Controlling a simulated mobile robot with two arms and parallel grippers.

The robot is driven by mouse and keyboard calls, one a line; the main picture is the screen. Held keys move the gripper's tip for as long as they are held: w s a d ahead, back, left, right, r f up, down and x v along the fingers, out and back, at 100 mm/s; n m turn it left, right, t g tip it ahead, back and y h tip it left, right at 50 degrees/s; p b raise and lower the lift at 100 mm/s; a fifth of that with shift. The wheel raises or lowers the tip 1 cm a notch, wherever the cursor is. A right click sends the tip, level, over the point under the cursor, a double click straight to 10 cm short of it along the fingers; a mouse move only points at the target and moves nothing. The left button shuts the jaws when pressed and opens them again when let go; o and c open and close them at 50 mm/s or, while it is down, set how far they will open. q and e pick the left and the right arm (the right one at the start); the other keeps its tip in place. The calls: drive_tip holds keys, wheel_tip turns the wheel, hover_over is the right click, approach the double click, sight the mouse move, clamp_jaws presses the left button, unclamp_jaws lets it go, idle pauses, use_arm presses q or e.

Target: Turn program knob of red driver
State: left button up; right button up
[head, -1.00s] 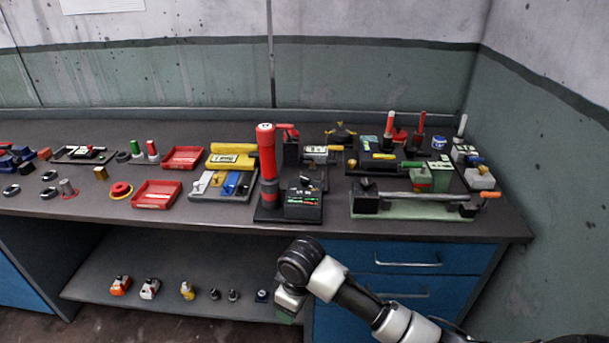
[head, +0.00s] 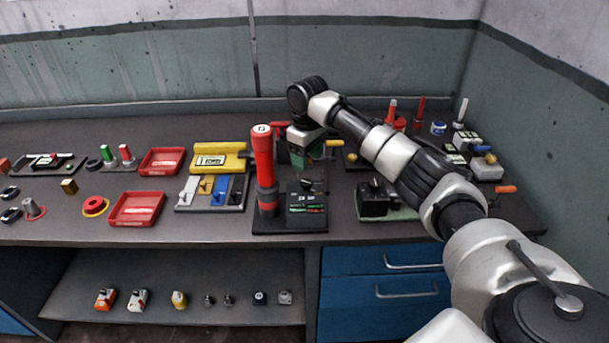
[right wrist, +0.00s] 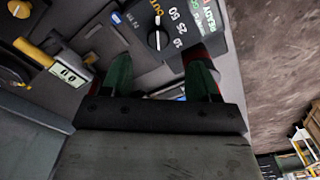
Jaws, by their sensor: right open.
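The red driver (head: 263,155) stands upright on a black base, with a dark control box (head: 307,203) beside it. In the right wrist view, the box has a round program knob (right wrist: 157,39) with a white pointer line and printed marks including OUT, 50, 25 and 10. My right gripper (head: 303,147) is above the bench, just behind and above the box, beside the red driver. In the right wrist view, the green fingers of my right gripper (right wrist: 160,62) are apart, with nothing between them. The knob lies beyond the fingertips, roughly between them. My left gripper is out of view.
Small parts stand on the lower shelf (head: 180,318).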

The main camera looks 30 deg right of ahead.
sight(306, 181)
wheel_tip(306, 181, down, 4)
drive_tip(key=shift+w, duration=0.1)
wheel_tip(306, 181, down, 4)
drive_tip(key=shift+w+r+p, duration=0.15)
drive_tip(key=shift+r+p, duration=0.05)
drive_tip(key=shift+p, duration=0.15)
drive_tip(key=shift+f, duration=0.1)
drive_tip(key=shift+c, duration=0.7)
drive_tip(key=c, duration=0.8)
drive_tip(key=shift+r+m+p, duration=0.2)
drive_tip(key=shift+m+p, duration=0.3)
drive_tip(key=shift+p, duration=0.35)
drive_tip(key=m+p, duration=0.5)
drive_tip(key=p, duration=0.1)
drive_tip(key=shift+r+m, duration=0.1)
drive_tip(key=shift+m, duration=0.3)
drive_tip(key=m+p, duration=0.3)
drive_tip(key=m, duration=0.1)
drive_tip(key=shift+p, duration=0.35)
use_arm(q)
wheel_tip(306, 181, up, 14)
drive_tip(key=p, duration=0.2)
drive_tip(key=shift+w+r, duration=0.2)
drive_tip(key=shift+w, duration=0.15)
use_arm(e)
drive_tip(key=shift+w+f+m, duration=0.1)
drive_tip(key=shift+f+m, duration=0.1)
drive_tip(key=shift+m, duration=2.2)
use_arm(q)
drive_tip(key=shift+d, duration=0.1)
